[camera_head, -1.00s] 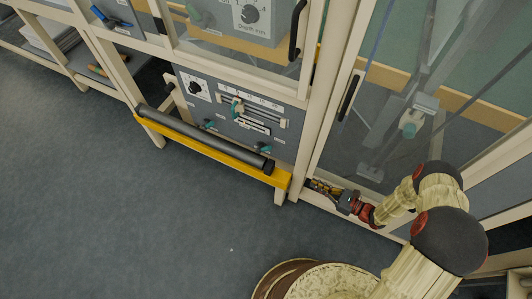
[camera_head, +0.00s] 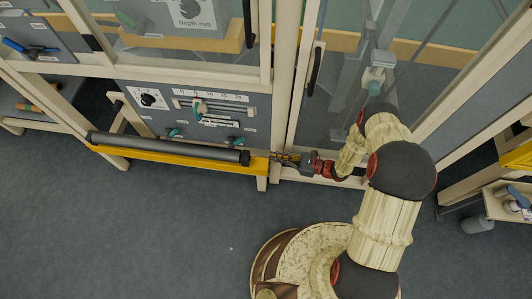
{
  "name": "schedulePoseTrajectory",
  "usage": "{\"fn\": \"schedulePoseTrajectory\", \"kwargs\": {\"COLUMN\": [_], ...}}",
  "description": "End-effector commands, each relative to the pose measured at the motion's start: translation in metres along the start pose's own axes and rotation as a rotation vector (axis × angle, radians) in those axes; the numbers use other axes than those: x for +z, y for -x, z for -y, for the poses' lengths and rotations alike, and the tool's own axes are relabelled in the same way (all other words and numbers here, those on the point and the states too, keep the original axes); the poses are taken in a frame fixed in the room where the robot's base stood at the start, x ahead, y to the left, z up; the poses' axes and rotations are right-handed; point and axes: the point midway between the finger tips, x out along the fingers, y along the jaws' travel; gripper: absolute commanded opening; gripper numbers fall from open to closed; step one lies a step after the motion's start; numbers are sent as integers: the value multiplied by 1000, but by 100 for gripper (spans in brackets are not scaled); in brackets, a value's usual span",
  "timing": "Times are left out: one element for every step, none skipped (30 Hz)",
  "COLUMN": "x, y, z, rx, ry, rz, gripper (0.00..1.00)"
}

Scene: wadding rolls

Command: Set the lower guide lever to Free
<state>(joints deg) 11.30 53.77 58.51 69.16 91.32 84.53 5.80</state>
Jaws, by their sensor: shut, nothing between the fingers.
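A grey lower panel (camera_head: 225,119) carries several teal levers. One teal lever (camera_head: 199,107) sits on the slotted scale at the panel's middle. Two smaller ones sit low on the panel, one at the left (camera_head: 173,132) and one at the right (camera_head: 236,141). The labels are too small to read, so I cannot tell which is the lower guide lever or how it is set. My gripper (camera_head: 276,157) is shut and empty, beside the right end of the yellow bar and right of the low right lever. I cannot tell whether it touches the bar or frame.
A dark roller (camera_head: 165,146) lies along the yellow bar (camera_head: 190,157) in front of the panel. A cream post (camera_head: 281,90) stands right of the panel, beside a glazed door with a dark handle (camera_head: 315,70). The floor (camera_head: 120,220) in front is clear.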

Motion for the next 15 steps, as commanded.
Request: {"fn": "schedulePoseTrajectory", "kwargs": {"x": [-2, -2, -2, -2, -3, -3, -3, -3, -3, -3, -3, -3, -3, -3, 4], "y": [-9, -14, -21, -27, -33, -41, -46, -53, -60, -66, -72, -80, -86, -91, -94], "z": [-1, -1, -1, -1, -2, -2, -2, -2, -2, -2, -1, -1, -1, -2, 0], "rx": [5, 5, 6, 6, 6, 6, 6, 6, 6, 6, 6, 6, 5, 6, 3], "ry": [1, 1, 2, 2, 2, 1, 2, 2, 2, 2, 2, 2, 1, 1, 4], "rz": [0, 0, -1, -1, -1, 0, -1, -1, -1, 0, 0, -1, -1, -1, 0], "gripper": [0, 0, 0, 0, 0, 0, 0, 0, 0, 0, 0, 0, 0, 0, 0]}}
